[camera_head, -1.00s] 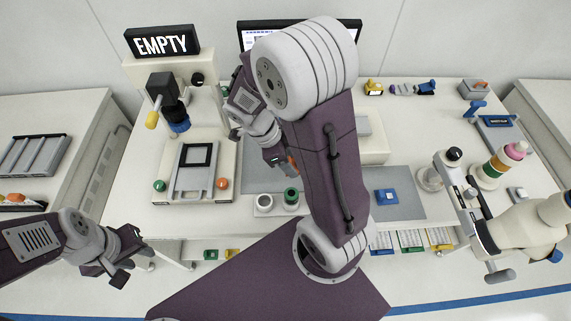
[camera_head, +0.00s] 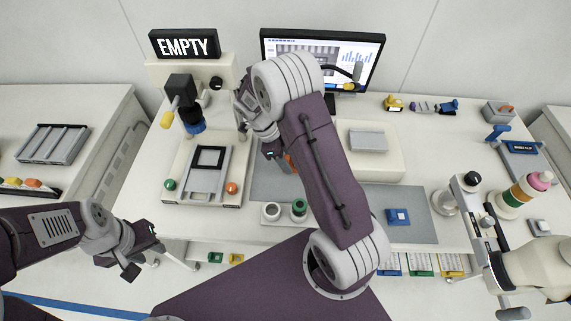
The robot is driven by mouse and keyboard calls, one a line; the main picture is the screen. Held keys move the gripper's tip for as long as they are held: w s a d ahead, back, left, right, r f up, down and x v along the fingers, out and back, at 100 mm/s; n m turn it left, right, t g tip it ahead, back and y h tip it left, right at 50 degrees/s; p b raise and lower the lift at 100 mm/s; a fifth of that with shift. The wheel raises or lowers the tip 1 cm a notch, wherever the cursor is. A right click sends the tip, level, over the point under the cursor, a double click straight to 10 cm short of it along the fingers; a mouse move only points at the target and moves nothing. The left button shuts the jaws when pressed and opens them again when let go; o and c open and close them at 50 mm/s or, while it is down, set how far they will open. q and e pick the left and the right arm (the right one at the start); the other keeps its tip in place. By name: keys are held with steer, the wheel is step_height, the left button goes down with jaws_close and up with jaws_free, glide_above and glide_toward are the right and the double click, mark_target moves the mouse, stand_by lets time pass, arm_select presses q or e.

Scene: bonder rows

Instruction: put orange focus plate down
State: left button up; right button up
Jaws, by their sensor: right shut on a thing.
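The orange focus plate (camera_head: 291,163) shows only as a small orange patch at the tip of my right gripper (camera_head: 281,156). The arm hides most of both. My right gripper is shut on it, over the back of the grey mat (camera_head: 262,187); I cannot tell whether the plate touches the mat. My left gripper (camera_head: 145,260) is open and empty, in front of the table's front left edge.
A bonder with an EMPTY sign (camera_head: 185,44) and a grey frame fixture (camera_head: 205,172) stands left. A blue block (camera_head: 397,216) lies right. A microscope (camera_head: 505,250) stands far right.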

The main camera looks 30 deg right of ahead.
steer(key=shift+w+a+f, duration=0.1)
steer(key=shift+w+f, duration=0.2)
steer(key=shift+w, duration=0.1)
step_height(320, 180, down, 4)
steer(key=shift+r+p, duration=0.1)
steer(key=shift+p, duration=0.35)
steer(key=shift+f+b, duration=0.3)
steer(key=o, duration=1.2)
